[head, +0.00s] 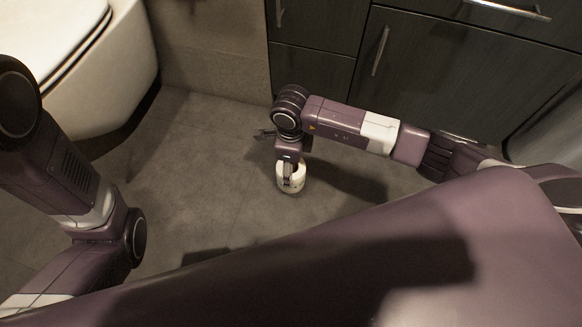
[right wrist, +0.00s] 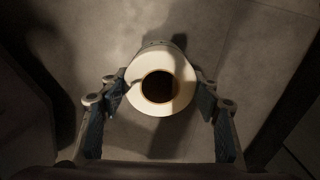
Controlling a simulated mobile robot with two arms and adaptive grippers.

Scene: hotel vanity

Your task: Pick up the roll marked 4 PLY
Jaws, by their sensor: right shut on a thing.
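A white toilet roll (right wrist: 181,94) with a dark round core shows end-on in the right wrist view, between the two fingers of my right gripper (right wrist: 160,97). The fingers press on its left and right sides, so the gripper is shut on it. In the head view the roll (head: 298,184) is near the floor under my right gripper (head: 291,178), which partly covers it. I cannot read any marking on the roll. I cannot tell whether it touches the floor. My left arm is at the left of the head view, and its gripper is not in view.
A white toilet (head: 98,92) stands at the upper left. Dark cabinets with metal handles (head: 455,70) line the back right, close behind my right arm. The grey tiled floor (head: 190,165) between them is clear.

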